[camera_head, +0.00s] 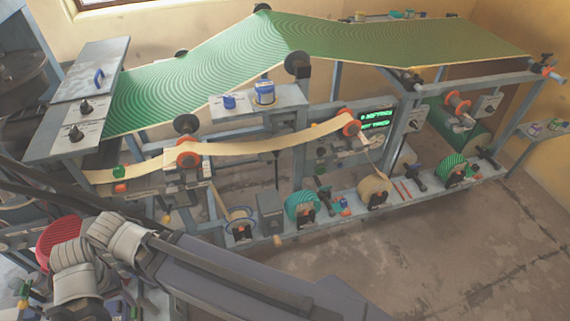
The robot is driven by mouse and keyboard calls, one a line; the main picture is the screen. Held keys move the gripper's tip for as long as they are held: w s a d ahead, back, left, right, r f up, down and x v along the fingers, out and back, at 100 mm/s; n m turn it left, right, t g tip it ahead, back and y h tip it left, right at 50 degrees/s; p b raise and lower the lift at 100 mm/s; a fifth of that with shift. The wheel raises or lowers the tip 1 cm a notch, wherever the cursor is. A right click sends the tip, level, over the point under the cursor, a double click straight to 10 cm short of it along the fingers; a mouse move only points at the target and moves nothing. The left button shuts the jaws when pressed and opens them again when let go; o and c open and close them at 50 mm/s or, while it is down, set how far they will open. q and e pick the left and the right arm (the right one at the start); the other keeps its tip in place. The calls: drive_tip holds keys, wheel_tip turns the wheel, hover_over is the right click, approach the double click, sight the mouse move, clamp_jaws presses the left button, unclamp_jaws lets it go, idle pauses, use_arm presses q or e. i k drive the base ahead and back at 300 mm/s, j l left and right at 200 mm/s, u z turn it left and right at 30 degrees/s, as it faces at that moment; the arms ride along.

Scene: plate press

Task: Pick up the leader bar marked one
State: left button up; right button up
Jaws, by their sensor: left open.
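I cannot make out the leader bar marked one; no such marking is legible. A cream strip (270,146) runs over rollers with orange hubs along the front of the machine. A wide green patterned sheet (215,70) slopes over the frame above it. My left arm fills the lower left and bottom of the view. My left gripper is at the lower left, crowded by my arm and small parts; its fingertips are hard to pick out, and I see nothing held in it. My right gripper does not show.
A low rail (340,217) carries a teal roll (300,203), a tan roll (373,186) and a green roll (452,165). A control box (80,130) with black knobs stands at the left. A small screen (376,120) glows green. The floor (470,255) at the lower right is clear.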

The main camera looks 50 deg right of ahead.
sight(344, 204)
drive_tip(key=z, duration=2.35)
